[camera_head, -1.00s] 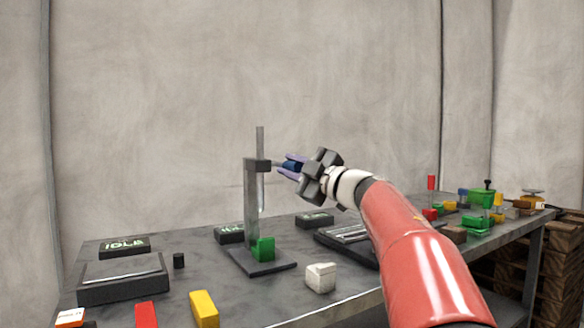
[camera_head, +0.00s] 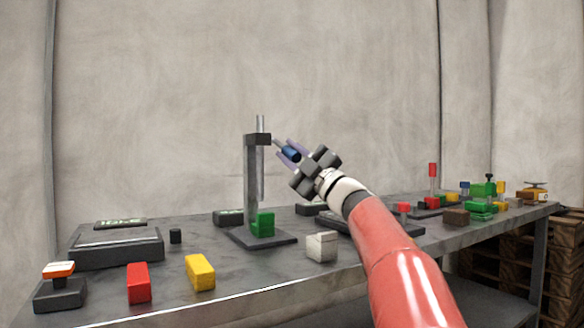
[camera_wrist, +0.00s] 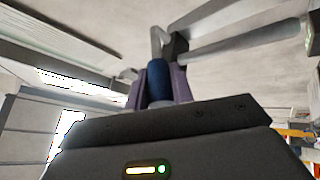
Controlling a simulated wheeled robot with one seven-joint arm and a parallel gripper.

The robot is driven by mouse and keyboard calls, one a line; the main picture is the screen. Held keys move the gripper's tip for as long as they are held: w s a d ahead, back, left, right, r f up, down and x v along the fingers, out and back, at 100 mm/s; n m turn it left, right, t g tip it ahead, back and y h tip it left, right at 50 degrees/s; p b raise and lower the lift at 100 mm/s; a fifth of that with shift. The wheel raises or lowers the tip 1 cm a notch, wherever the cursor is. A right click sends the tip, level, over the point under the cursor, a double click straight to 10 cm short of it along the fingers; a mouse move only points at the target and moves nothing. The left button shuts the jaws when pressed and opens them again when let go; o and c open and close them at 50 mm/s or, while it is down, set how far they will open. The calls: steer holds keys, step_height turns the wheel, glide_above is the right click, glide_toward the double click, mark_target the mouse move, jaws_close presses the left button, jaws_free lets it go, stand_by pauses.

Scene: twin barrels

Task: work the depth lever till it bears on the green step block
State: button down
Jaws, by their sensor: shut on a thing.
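The drill-press-like stand has a dark post (camera_head: 251,185) on a flat base. A pale vertical rod (camera_head: 260,178) runs through its head, its lower end a little above the green step block (camera_head: 263,226), with a small gap showing. The depth lever (camera_head: 277,143) slopes down to the right from the head and ends in a blue grip. My gripper (camera_head: 290,154) is shut on the blue grip. In the wrist view the blue grip (camera_wrist: 158,80) sits between the purple fingers; the block is not seen there.
A white block (camera_head: 321,247), a yellow block (camera_head: 200,272) and a red block (camera_head: 139,283) stand along the front of the table. A dark tray-like box (camera_head: 117,246) lies at left. More coloured parts crowd the right end.

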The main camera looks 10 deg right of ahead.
steer(key=shift+w+f+y, duration=0.1)
steer(key=shift+f+y, duration=0.05)
steer(key=shift+y, duration=0.15)
steer(key=c, duration=1.2)
jaws_free()
steer(key=b+v, duration=0.2)
steer(key=v, duration=0.5)
steer(key=shift+s+f, duration=0.3)
steer(key=shift+d, duration=0.15)
